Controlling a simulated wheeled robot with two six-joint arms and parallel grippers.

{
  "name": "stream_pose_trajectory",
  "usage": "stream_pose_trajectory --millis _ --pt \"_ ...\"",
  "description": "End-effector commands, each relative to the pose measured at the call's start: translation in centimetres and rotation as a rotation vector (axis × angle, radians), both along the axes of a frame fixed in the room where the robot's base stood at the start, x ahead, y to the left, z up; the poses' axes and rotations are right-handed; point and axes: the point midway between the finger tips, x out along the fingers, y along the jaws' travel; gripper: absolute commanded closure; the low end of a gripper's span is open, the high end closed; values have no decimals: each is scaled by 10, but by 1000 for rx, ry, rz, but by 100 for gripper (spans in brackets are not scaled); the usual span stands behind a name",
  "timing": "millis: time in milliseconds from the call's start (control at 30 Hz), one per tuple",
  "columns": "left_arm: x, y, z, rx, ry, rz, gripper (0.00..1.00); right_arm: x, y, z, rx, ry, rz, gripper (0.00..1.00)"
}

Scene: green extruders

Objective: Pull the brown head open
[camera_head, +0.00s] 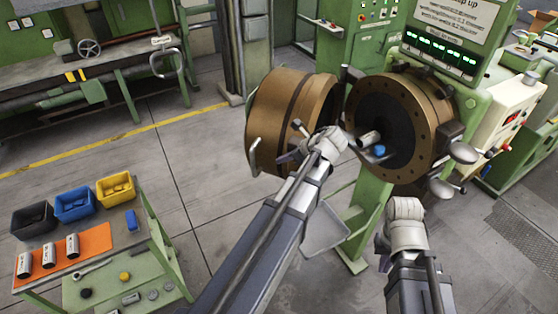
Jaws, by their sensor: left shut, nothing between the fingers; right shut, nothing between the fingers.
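The brown head (268,112), a thick bronze-brown drum, stands swung out to the left of the brown round mouth (437,110) of the green extruder (374,198). A gap shows between them, and the mouth's dark bore is visible. A pale loop handle (253,157) is on the head's left side. My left gripper (289,157) is shut and empty, at the head's lower right side; its wrist covers part of the head, and I cannot tell whether it touches. My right gripper (384,261) is shut and empty, low in front of the extruder, apart from the head.
A grey cylinder (369,138) and a blue piece (379,150) show at the mouth. A green cart (160,250) at lower left carries black, blue and yellow bins (115,188) and metal cylinders on an orange mat (92,241). Open floor (195,180) lies between cart and head.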

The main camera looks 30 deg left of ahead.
Motion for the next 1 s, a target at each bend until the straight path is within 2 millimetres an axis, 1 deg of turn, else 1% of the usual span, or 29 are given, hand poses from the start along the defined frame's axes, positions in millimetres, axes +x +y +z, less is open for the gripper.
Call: stream_pose_trajectory --millis 33,200,400,467,600,700,1000 --pt "1 8 -15 0 -1 3 100 0 0 -15 -1 0 4 100" --pt "5 31 -39 -1 -1 4 100 0 0 -39 0 0 11 100" --pt "8 56 -63 -2 -1 3 100 1 0 -63 0 -2 9 100" --pt "9 66 -56 -2 -1 4 100 1 0 -56 0 -2 8 100" --pt "11 82 -55 -2 -1 3 100 1 0 -55 0 -1 8 100" --pt "12 90 -55 -2 -1 3 100 1 0 -55 0 -1 8 100" --pt "12 94 -55 -2 0 1 100 1 0 -55 0 -1 8 100"
